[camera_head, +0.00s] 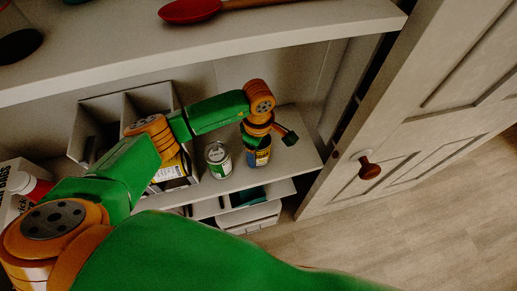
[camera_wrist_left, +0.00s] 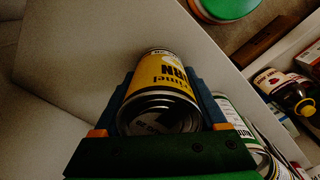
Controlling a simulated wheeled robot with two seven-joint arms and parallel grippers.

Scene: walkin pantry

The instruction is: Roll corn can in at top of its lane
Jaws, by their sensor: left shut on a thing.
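The corn can (camera_wrist_left: 160,85) has a yellow label with dark lettering that reads upside down in the left wrist view, and its metal end faces the camera. My left gripper (camera_wrist_left: 158,98) is shut on it, one blue finger along each side. In the head view the gripper (camera_head: 257,150) is over the right part of the shelf, with the yellow can (camera_head: 258,158) partly hidden in it. The grey divided rack (camera_head: 97,101) with open lanes stands to its left, partly hidden by my arm. My right gripper is not in view.
A green-and-white can (camera_head: 218,160) stands on the shelf between rack and gripper. Something yellow (camera_head: 172,168) sits low at the rack's front. An upper shelf (camera_head: 210,45) overhangs. A door with a round knob (camera_head: 369,169) is at right.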

